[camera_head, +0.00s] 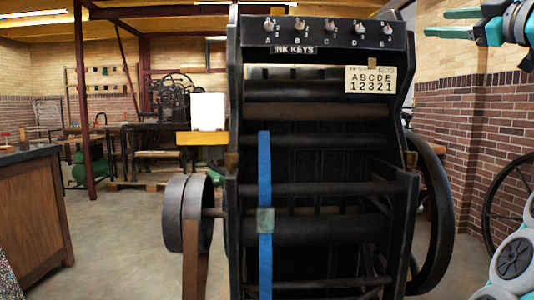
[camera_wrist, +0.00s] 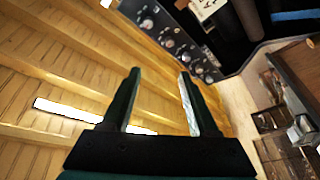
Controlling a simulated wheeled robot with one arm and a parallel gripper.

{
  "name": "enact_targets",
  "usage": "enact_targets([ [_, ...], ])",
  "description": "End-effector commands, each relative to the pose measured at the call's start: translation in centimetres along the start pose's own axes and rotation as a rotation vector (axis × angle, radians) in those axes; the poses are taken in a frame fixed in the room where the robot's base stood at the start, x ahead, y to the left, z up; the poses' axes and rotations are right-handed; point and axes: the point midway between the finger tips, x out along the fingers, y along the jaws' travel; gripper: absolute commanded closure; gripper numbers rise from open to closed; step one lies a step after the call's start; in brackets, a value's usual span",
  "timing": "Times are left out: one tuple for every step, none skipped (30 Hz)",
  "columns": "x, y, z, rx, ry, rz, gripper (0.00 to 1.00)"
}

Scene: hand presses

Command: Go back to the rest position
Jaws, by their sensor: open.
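My gripper (camera_head: 440,23) is at the upper right in the head view, with its two green fingers pointing left. It is open and empty. It is to the right of the black press (camera_head: 320,190) and appears apart from it. In the wrist view the two fingers of my gripper (camera_wrist: 159,73) stand wide apart with nothing between them. The press's ink key panel (camera_head: 320,32) carries several knobs lettered A to E. The panel also shows tilted in the wrist view (camera_wrist: 180,38), beyond the fingertips.
A large flywheel (camera_head: 436,215) is on the press's right side. A brick wall (camera_head: 460,130) stands behind my arm. A wooden cabinet (camera_head: 35,215) is at left, with clear floor (camera_head: 120,230) between.

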Motion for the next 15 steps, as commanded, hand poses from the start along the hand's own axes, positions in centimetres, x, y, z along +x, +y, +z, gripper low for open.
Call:
enact_targets([
  [0.3,-0.3,0.1,0.023,-0.003,-0.013,0.40],
  [0.5,-0.5,0.2,0.040,-0.006,-0.021,0.40],
  [0.9,-0.9,0.4,0.063,-0.012,-0.035,0.40],
  [1.2,-1.2,0.6,0.081,-0.017,-0.046,0.40],
  [1.6,-1.5,0.8,0.099,-0.023,-0.057,0.40],
  [1.9,-1.9,1.0,0.124,-0.031,-0.071,0.40],
  [2.2,-2.3,1.1,0.143,-0.036,-0.083,0.40],
  [2.6,-2.8,1.3,0.165,-0.043,-0.097,0.40],
  [3.0,-3.5,1.6,0.197,-0.055,-0.116,0.40],
  [3.3,-4.0,1.7,0.221,-0.064,-0.131,0.40],
  [3.7,-4.7,1.9,0.249,-0.074,-0.149,0.40],
  [4.3,-5.8,2.4,0.290,-0.095,-0.177,0.40],
  [4.8,-6.8,2.6,0.319,-0.111,-0.198,0.40],
  [5.2,-7.9,2.8,0.352,-0.129,-0.222,0.40],
  [5.7,-9.3,3.1,0.391,-0.154,-0.252,0.40],
])
